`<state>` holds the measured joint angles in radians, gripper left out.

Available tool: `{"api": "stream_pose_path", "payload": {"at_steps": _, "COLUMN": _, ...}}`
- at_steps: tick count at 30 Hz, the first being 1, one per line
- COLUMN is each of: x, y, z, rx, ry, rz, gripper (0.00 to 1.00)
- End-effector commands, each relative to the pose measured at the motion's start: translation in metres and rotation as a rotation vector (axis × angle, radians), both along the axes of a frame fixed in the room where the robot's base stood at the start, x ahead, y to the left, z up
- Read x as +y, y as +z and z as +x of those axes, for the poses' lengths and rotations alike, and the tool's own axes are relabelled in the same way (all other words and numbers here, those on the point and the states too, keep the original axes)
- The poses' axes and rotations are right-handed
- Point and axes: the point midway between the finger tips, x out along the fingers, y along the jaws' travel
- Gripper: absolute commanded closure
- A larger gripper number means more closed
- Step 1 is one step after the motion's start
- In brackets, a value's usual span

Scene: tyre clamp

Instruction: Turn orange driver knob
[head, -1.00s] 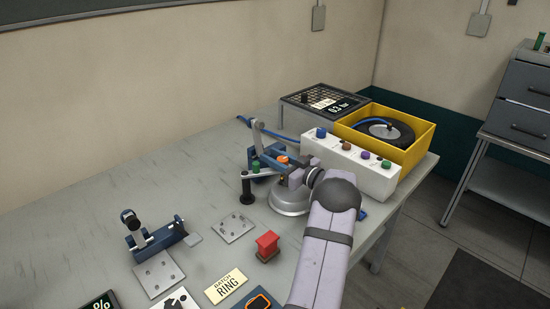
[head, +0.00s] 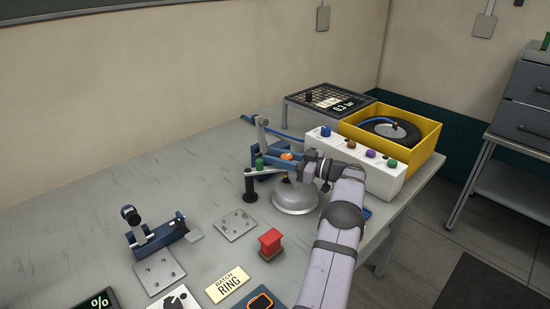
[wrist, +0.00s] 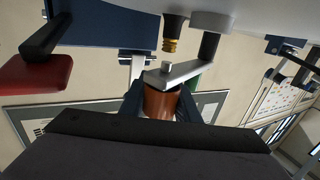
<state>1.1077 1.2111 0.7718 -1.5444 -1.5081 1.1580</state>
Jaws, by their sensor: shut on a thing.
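In the wrist view the orange knob (wrist: 160,103) is between the two dark blue fingers of my gripper (wrist: 166,105). My gripper (head: 294,163) is shut on it, with the fingers on either side. A grey metal lever (wrist: 185,72) crosses just past the knob in the wrist view. The fingertips are small and partly hidden by the clamp in the head view.
The white box with coloured knobs (head: 335,157) is behind my wrist. A yellow bin (head: 433,144) holds a tyre. A red block (head: 270,241) stands in front.

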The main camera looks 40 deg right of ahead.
Motion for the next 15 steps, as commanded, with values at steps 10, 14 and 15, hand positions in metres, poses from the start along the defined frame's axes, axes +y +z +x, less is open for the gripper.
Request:
{"api": "stream_pose_path", "payload": {"at_steps": 10, "x": 0.0001, "y": 0.0011, "z": 0.0001, "rx": -0.003, "ry": 0.001, "rz": 0.001, "gripper": 0.94}}
{"api": "stream_pose_path", "payload": {"at_steps": 14, "x": 0.0001, "y": 0.001, "z": 0.0002, "rx": -0.002, "ry": 0.001, "rz": 0.001, "gripper": 0.52}}
{"api": "stream_pose_path", "payload": {"at_steps": 15, "x": 0.0002, "y": 0.0009, "z": 0.0001, "rx": -0.002, "ry": 0.001, "rz": 0.001, "gripper": 0.52}}
